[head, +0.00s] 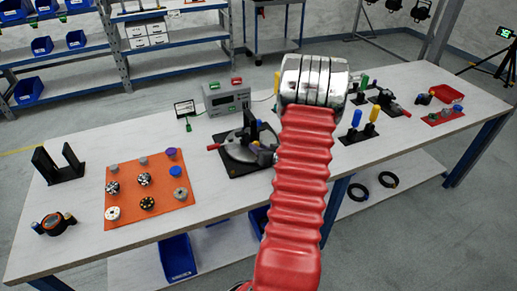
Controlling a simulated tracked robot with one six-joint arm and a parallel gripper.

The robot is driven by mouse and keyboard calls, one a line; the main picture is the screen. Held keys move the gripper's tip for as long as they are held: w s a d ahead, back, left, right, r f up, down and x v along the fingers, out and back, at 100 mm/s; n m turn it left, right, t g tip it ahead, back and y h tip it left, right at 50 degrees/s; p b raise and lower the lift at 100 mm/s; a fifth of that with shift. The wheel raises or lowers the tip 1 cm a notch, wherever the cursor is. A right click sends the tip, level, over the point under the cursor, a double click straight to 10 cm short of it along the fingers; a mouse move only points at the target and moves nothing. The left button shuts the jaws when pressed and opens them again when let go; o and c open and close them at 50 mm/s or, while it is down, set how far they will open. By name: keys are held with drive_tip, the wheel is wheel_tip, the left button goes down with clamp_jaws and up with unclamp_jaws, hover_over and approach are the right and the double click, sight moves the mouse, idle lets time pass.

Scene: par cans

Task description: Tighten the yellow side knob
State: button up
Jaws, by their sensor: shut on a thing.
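My red ribbed arm rises through the middle of the head view and ends in a banded silver section. This end hides my jaws and anything between them. A small yellow piece (277,82) shows at the left edge of the silver section; I cannot tell whether it is the side knob. An upright yellow handle (373,114) stands beside a blue one (356,118) on a black base, right of my arm. No par can shows clearly on the bench.
The long white bench (80,225) holds an orange mat (130,213) with several knobs, a black bracket (60,165), a round clamp fixture (240,145), a grey meter box (228,97) and a red tray (446,93). Dark lamps (420,10) hang at the back right.

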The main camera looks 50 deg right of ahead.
drive_tip(key=shift+d, duration=0.1)
idle(0.3)
drive_tip(key=o, duration=1.1)
drive_tip(key=shift+s, duration=0.1)
drive_tip(key=v, duration=1.3)
drive_tip(key=shift+s+r, duration=0.15)
drive_tip(key=shift+s, duration=0.15)
